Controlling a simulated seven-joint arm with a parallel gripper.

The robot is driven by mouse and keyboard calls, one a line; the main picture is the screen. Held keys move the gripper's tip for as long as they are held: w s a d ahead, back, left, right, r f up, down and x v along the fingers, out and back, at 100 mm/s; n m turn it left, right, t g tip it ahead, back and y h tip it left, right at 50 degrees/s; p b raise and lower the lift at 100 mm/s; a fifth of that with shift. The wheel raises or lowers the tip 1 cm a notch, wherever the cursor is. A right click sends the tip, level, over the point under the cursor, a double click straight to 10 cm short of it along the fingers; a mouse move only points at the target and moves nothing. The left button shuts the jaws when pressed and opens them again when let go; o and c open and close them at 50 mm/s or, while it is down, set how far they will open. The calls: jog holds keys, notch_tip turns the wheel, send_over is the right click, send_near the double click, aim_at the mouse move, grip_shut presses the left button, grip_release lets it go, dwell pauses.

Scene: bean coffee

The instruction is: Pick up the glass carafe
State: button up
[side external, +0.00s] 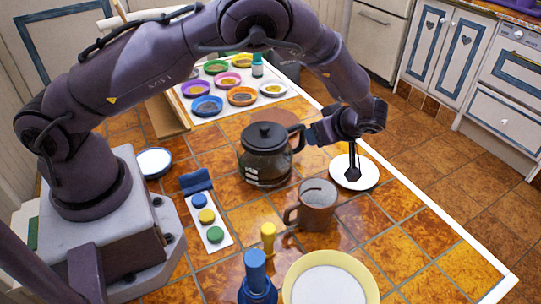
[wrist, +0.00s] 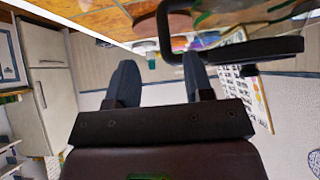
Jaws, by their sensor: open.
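The glass carafe (side external: 262,166) stands upright on the tiled counter in the side view, with a black lid and a black handle (side external: 299,139) on its right side. The handle also shows as a black loop in the wrist view (wrist: 262,49), at the upper right. My gripper (side external: 313,134) is level with the handle, just to its right. In the wrist view my gripper (wrist: 160,76) has its two blue fingers apart with nothing between them. Whether a finger touches the handle cannot be told.
A brown mug (side external: 318,207) stands in front of the carafe. A white plate (side external: 369,177) with a black object lies below my wrist. Several coloured dishes (side external: 242,96) are behind.

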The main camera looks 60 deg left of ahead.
aim_at(304, 138)
jog(key=x, duration=0.8)
jog(key=shift+s+a, duration=0.1)
jog(key=shift+s, duration=0.1)
jog(key=shift+r, duration=0.1)
grip_shut()
